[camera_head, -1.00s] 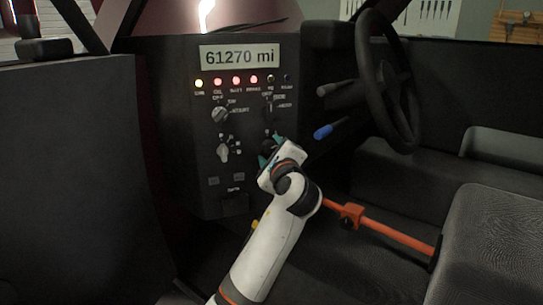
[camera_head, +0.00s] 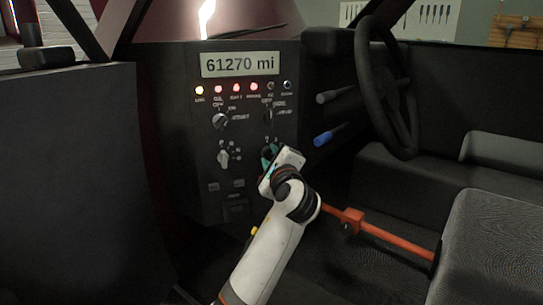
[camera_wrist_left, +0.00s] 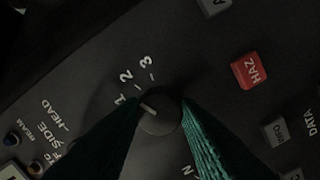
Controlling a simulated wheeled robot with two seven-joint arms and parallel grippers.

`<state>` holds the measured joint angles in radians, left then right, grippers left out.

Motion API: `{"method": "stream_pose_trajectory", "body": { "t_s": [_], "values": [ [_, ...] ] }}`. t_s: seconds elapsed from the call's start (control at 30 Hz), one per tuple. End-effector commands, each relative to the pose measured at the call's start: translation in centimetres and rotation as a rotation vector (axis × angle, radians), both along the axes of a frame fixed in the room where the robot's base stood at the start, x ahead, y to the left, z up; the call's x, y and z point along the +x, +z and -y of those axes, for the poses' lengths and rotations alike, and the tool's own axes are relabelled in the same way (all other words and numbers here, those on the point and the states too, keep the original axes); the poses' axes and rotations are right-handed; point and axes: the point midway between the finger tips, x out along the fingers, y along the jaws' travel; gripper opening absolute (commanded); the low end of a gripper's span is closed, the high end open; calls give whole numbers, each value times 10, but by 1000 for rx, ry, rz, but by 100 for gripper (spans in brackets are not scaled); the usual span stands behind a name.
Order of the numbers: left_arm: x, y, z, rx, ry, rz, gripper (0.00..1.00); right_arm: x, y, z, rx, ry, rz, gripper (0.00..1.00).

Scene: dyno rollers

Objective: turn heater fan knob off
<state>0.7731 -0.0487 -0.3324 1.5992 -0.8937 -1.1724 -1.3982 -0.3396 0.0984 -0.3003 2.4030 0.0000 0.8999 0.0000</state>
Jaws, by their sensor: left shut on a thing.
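The fan knob (camera_wrist_left: 160,112) is a dark round knob with a pale pointer mark, beside the printed figures 1, 2 and 3 in the left wrist view. The mark points toward the 1 side of the scale; the exact setting is hard to tell. My left gripper (camera_wrist_left: 158,104) has its green fingers on either side of the knob, shut on it. In the head view my left gripper (camera_head: 268,156) is at the lower right knob of the dark dashboard panel (camera_head: 205,190), hiding that knob. My right gripper is not in view.
Other knobs (camera_head: 223,157) sit left of the gripper, with another above it. A red HAZ button (camera_wrist_left: 250,70) is nearby. A lever with a blue grip (camera_head: 322,138), the steering wheel (camera_head: 388,85) and an orange bar (camera_head: 385,234) lie to the right.

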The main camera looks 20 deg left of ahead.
Motion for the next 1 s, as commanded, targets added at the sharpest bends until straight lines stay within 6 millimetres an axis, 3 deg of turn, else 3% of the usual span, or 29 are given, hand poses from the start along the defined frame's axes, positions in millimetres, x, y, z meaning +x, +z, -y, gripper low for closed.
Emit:
{"method": "stream_pose_trajectory", "body": {
  "t_s": [0.47,1.0],
  "values": [
    [0,-1,1,-329,1,223,7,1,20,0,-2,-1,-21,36],
    [1,-4,1,-732,1,508,7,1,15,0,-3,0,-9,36]
  ]
}}
